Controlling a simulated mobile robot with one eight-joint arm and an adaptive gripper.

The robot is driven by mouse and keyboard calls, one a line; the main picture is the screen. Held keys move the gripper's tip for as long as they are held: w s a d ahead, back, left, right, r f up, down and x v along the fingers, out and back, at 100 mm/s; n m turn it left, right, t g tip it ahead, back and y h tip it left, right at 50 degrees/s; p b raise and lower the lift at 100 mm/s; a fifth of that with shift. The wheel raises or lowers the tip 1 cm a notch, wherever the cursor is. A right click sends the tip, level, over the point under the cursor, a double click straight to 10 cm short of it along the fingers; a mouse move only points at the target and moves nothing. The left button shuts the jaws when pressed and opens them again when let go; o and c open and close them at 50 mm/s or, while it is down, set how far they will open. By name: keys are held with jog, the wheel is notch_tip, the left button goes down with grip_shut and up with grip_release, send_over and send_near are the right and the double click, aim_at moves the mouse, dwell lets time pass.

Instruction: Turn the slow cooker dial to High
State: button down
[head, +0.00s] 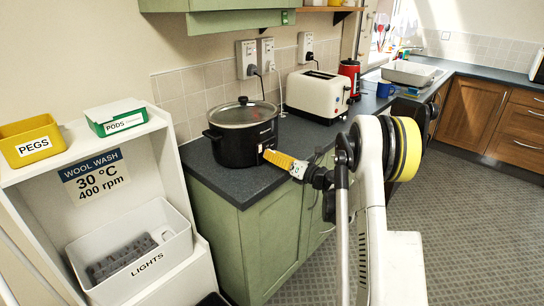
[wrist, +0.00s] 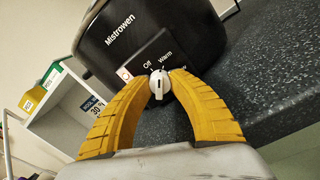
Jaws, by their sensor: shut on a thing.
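The black slow cooker (head: 232,149) with a glass lid (head: 243,114) stands on the dark counter. In the wrist view its body (wrist: 170,30) bears the name Mistrowen. Its white dial (wrist: 160,84) sits on the front panel, with "Off" and "Warm" readable above it. Other marks are partly hidden by my fingers, and I cannot read High. My gripper (wrist: 159,80) has its two yellow ribbed fingers shut on the dial from both sides. A dark slot shows on the dial's face; I cannot tell which mark it points to. In the head view my gripper (head: 270,155) hides the dial.
A white toaster (head: 316,95) and a red kettle-like appliance (head: 349,75) stand to the right on the counter. A cord runs by the wall sockets (head: 247,60). At left, a white shelf unit (head: 150,130) holds the PEGS, PODS and LIGHTS bins. Floor at right is clear.

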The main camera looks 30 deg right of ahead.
jog(key=c, duration=1.1)
grip_release()
jog(key=shift+c, duration=0.2)
jog(key=shift+d, duration=0.1)
jog(key=v, duration=1.2)
